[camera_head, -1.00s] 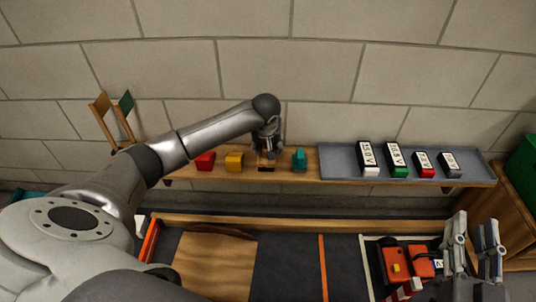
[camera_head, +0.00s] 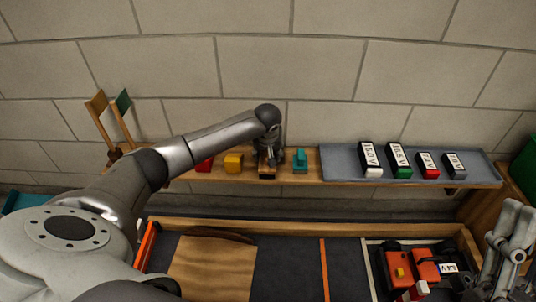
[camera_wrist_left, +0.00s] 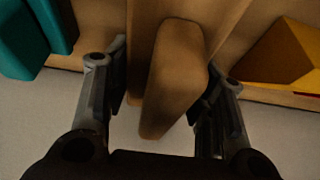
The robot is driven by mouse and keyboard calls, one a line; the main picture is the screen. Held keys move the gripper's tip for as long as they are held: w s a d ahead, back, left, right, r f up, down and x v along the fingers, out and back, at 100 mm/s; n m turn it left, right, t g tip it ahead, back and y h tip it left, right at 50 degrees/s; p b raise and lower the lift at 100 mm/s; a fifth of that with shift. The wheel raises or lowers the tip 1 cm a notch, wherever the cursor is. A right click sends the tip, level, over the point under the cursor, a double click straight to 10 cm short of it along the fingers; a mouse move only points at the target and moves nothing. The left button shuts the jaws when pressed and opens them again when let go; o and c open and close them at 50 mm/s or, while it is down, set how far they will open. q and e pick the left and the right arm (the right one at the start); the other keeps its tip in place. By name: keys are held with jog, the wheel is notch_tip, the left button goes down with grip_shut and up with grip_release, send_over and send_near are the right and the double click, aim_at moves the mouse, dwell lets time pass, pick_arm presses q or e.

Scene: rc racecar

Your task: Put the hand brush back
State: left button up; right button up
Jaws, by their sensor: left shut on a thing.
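The hand brush (camera_wrist_left: 174,82) is a brown, wood-coloured block in the left wrist view, between the two fingers of my left gripper (camera_wrist_left: 162,88). In the head view my left gripper (camera_head: 269,157) is over the wooden shelf (camera_head: 215,173), shut on the brush, whose small brown end (camera_head: 267,175) shows at the shelf's front edge. Its bristles are hidden. I cannot tell whether it touches the shelf. My right gripper (camera_head: 510,240) is at the lower right edge, beside the orange car; its jaw opening is unclear.
On the shelf, a yellow block (camera_head: 233,162) and red block (camera_head: 204,165) are left of the brush; a teal object (camera_head: 300,160) is close on its right. A grey tray (camera_head: 340,163) holds several labelled batteries. Below is a workbench with a wooden board (camera_head: 212,268) and an orange car (camera_head: 424,266).

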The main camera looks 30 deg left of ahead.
pick_arm(q)
jog(key=shift+f, duration=0.1)
dwell(0.3)
jog(key=o, duration=0.4)
jog(key=shift+f, duration=0.1)
jog(key=o, duration=0.5)
